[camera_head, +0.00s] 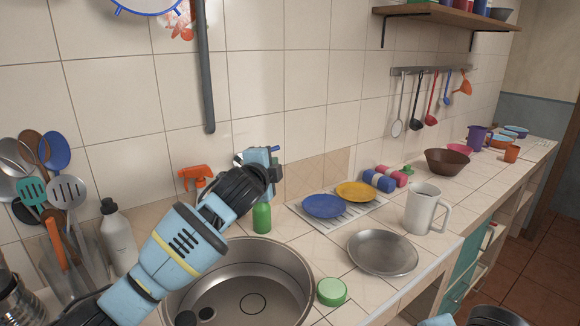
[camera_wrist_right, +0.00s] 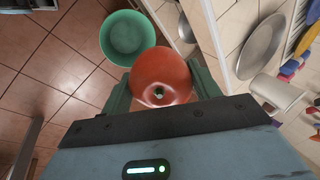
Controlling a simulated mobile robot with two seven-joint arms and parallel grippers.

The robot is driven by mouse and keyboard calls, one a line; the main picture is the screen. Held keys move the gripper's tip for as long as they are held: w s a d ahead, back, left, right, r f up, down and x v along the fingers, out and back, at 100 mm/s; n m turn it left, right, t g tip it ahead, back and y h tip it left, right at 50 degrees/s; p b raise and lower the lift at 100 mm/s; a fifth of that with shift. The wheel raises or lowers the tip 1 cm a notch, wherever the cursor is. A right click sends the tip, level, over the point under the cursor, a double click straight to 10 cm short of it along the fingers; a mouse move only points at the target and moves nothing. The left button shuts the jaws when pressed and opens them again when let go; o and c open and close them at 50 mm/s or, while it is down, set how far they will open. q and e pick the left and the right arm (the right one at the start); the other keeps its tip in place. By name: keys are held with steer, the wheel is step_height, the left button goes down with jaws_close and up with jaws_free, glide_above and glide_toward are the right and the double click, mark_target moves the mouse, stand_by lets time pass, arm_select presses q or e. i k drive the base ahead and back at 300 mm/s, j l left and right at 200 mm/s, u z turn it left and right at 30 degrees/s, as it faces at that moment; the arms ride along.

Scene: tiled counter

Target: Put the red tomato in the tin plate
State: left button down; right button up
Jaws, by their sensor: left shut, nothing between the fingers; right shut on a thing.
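The red tomato (camera_wrist_right: 162,80) is between the two fingers of my right gripper (camera_wrist_right: 160,88), which is shut on it. The tin plate (camera_head: 382,252) lies empty on the counter, right of the sink in the head view. It also shows at the upper right of the right wrist view (camera_wrist_right: 262,46), apart from the tomato. In the head view only parts of my right arm show at the bottom right edge; the tomato is out of that view. My left gripper (camera_head: 272,156) is shut and empty above the back of the sink, near the wall.
A white pitcher (camera_head: 422,208) stands just behind the plate. A green round item (camera_head: 331,291) sits between sink (camera_head: 240,285) and plate. A green bottle (camera_head: 261,216) stands behind the sink. In the wrist view a green bowl (camera_wrist_right: 127,37) shows against the brown floor tiles.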

mark_target(400, 257)
steer(key=k+l, duration=0.1)
steer(key=l, duration=0.25)
steer(key=k+l, duration=0.15)
steer(key=l, duration=0.15)
steer(key=k+l, duration=0.1)
steer(key=l, duration=0.25)
steer(key=k+l, duration=0.1)
steer(key=l, duration=0.2)
